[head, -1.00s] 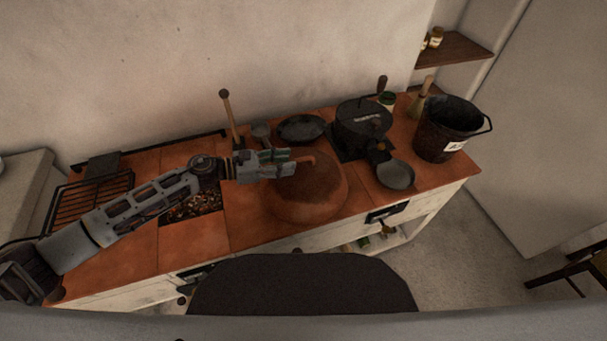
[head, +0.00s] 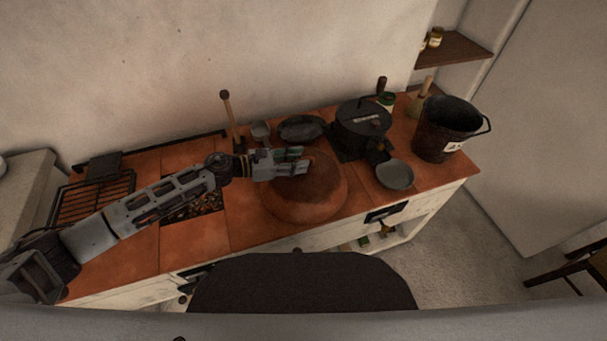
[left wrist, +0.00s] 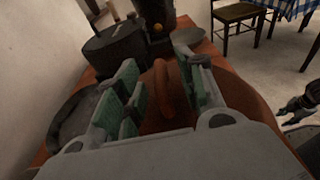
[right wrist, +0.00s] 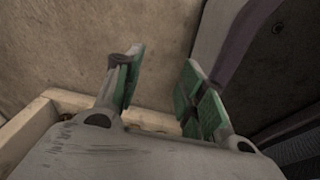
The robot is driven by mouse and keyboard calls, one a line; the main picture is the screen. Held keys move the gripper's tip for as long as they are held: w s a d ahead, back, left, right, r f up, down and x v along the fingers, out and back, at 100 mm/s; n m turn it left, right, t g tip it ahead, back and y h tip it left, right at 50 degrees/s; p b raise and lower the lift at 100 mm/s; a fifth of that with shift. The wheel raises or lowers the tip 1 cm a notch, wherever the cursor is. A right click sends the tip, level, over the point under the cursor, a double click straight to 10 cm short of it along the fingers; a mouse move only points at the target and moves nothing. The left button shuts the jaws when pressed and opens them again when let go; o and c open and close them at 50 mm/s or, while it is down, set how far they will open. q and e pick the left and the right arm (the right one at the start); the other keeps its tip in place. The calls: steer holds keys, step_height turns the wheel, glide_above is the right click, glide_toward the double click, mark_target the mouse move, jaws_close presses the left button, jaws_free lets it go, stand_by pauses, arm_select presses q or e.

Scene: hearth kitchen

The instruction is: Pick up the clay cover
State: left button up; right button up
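The clay cover (head: 310,205) is a round, reddish-brown dome with a dark patch on top, resting on the terracotta counter. My left gripper (head: 302,160) is over the top of the cover, coming in from the left. In the left wrist view the cover's upright loop-like handle (left wrist: 163,95) stands between the spread green-padded fingers of that gripper (left wrist: 160,75), with gaps visible beside it. In the head view the gripper hides the handle.
Behind the cover are a dark pan (head: 302,127) and a small cup (head: 260,131). To its right are a black pot (head: 362,122), a grey bowl (head: 395,175) and a bucket (head: 447,130). A wooden-handled tool (head: 228,115) stands behind my left gripper; an ember pit (head: 195,206) lies left.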

arm_select(q)
steer(key=shift+x, duration=0.8)
steer(key=shift+w+d, duration=0.1)
steer(key=shift+d, duration=0.2)
steer(key=shift+f, duration=0.1)
arm_select(e)
steer(key=shift+s+d, duration=0.2)
steer(key=shift+d, duration=0.2)
steer(key=shift+d, duration=0.1)
arm_select(q)
steer(key=shift+c, duration=0.4)
arm_select(e)
steer(key=shift+s, duration=0.15)
arm_select(q)
steer(key=c, duration=0.7)
jaws_close()
arm_select(e)
steer(key=shift+s+f, duration=0.1)
steer(key=shift+s, duration=0.6)
